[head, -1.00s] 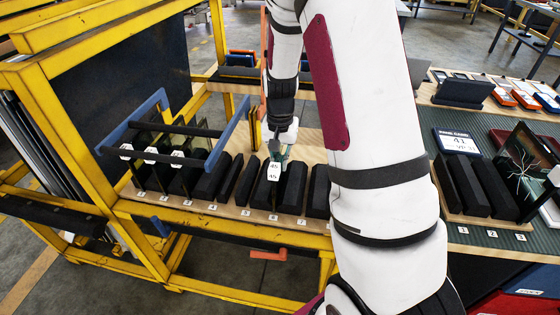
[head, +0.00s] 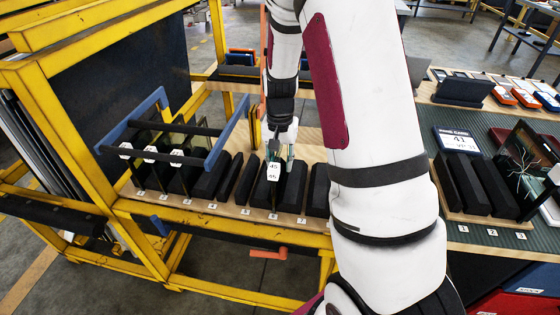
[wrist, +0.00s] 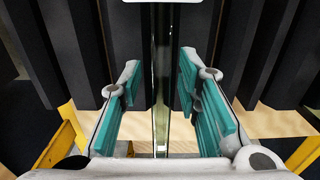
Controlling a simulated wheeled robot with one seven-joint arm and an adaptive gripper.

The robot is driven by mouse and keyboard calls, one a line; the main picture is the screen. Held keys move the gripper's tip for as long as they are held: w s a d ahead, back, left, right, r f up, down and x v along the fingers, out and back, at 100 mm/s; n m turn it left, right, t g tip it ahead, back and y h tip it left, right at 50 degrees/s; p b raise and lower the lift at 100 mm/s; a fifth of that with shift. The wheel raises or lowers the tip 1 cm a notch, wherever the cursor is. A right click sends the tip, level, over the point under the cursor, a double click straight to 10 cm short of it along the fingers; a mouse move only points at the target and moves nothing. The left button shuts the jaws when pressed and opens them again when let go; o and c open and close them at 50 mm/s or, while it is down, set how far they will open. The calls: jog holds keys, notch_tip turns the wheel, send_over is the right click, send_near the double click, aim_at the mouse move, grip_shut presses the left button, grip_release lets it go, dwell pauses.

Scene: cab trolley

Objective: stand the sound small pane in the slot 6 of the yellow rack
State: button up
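The small pane (wrist: 162,95) shows edge-on in the wrist view, upright between black blocks. In the head view its white tag (head: 273,171), reading 45, is in line with the label 6 (head: 273,216) of the yellow rack (head: 230,217). The pane appears to stand in slot 6; its bottom edge is hidden. My gripper (wrist: 160,112) is open, its teal pads apart on either side of the pane with gaps to both. In the head view my gripper (head: 280,150) is just behind and above the tag, partly hidden.
Several tagged panes (head: 150,153) stand in the rack's left slots under a blue frame (head: 225,137). Black blocks (head: 292,187) flank slot 6 closely. A cracked pane (head: 522,155) stands in a rack on the right bench (head: 490,236).

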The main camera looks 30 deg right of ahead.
notch_tip(320, 180, up, 12)
jog(key=shift+r, duration=0.1)
dwell(0.4)
